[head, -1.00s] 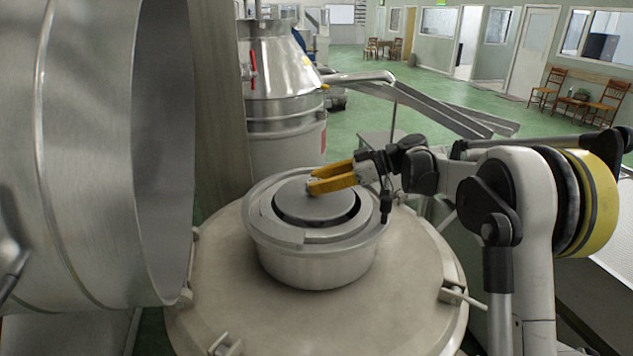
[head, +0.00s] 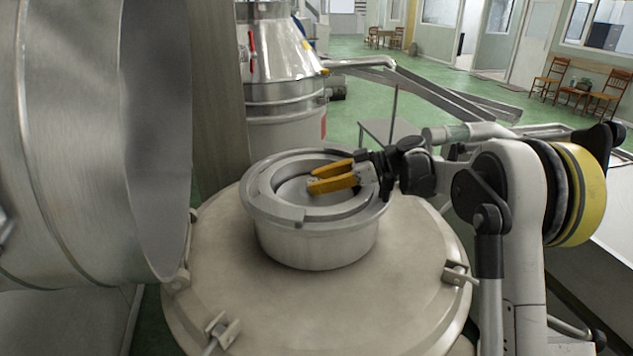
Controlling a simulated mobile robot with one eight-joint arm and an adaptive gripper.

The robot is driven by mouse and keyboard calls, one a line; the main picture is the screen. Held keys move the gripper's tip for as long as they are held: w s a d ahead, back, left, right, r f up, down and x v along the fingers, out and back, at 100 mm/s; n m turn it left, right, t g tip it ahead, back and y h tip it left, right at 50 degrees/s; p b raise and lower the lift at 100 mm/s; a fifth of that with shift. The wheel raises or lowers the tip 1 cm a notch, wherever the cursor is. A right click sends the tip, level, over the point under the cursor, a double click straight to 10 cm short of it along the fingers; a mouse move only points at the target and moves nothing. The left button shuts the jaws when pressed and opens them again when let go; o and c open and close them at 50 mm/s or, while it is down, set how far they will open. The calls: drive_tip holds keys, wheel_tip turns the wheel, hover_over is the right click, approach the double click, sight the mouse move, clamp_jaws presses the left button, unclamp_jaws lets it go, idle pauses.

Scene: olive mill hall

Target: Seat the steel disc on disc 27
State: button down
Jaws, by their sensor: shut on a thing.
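The steel disc (head: 296,190) is a round grey plate inside the ringed opening of the steel bowl (head: 315,243). My gripper (head: 313,180) comes in from the right with yellow fingers, shut on the steel disc near its middle. The disc sits below the bowl's rim, with a dark gap along its near right edge. The fingers cover part of the disc. Disc 27 cannot be made out; no number is readable, and whatever lies under the steel disc is hidden. I cannot tell whether the disc touches anything beneath it.
The bowl stands on a wide, pale round housing (head: 300,310) with clamps (head: 222,330) at its edge. A large open steel cover (head: 70,150) stands close on the left, beside a post (head: 218,110). A conical steel machine (head: 283,75) and a chute (head: 430,92) are behind.

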drive_tip(key=shift+f+b, duration=0.4)
drive_tip(key=shift+f, duration=0.1)
idle(0.3)
drive_tip(key=c, duration=0.8)
unclamp_jaws()
wheel_tip(320, 180, up, 10)
drive_tip(key=shift+r, duration=0.1)
